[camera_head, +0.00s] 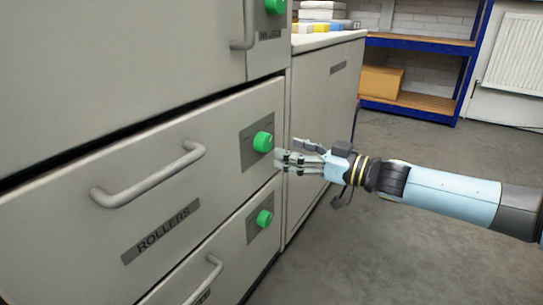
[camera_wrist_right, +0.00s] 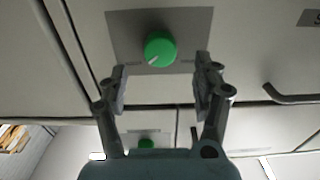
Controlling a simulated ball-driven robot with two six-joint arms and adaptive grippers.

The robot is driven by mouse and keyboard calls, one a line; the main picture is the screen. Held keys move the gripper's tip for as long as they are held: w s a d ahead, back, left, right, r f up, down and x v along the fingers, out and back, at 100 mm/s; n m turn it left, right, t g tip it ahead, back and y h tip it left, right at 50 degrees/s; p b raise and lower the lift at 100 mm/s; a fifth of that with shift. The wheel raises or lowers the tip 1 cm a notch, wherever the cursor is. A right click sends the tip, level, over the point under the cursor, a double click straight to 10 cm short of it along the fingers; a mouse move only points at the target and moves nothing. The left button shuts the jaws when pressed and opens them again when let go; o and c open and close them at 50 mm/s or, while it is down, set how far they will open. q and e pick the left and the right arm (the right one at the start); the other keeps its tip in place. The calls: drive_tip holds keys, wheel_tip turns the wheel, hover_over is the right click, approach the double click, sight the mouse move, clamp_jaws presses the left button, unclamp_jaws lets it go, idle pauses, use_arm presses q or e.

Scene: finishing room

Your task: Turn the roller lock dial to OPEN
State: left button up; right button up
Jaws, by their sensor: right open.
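The roller lock dial (camera_head: 263,142) is a green round knob on a grey plate (camera_head: 246,153), at the right end of the drawer labelled ROLLERS (camera_head: 161,231). In the right wrist view the dial (camera_wrist_right: 160,49) shows a pale pointer mark toward its lower left; the plate's lettering cannot be read. My right gripper (camera_head: 280,160) is open and empty, with its fingertips close to the dial. In the right wrist view the gripper's two fingers (camera_wrist_right: 160,88) stand apart, just below the dial and either side of it. My left gripper is not in view.
The drawer has a grey bar handle (camera_head: 150,177). Another green dial (camera_head: 264,219) sits on the drawer below, and one more (camera_head: 275,6) on the cabinet above. A blue shelf rack (camera_head: 420,42) with a cardboard box (camera_head: 381,81) stands behind; the floor on the right is clear.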

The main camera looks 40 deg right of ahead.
sight(268, 145)
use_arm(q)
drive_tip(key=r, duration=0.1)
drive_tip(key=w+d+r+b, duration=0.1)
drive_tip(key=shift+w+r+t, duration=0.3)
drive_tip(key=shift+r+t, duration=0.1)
use_arm(e)
drive_tip(key=x, duration=0.5)
drive_tip(key=shift+w+a, duration=0.15)
drive_tip(key=shift+w, duration=0.2)
drive_tip(key=c, duration=1.2)
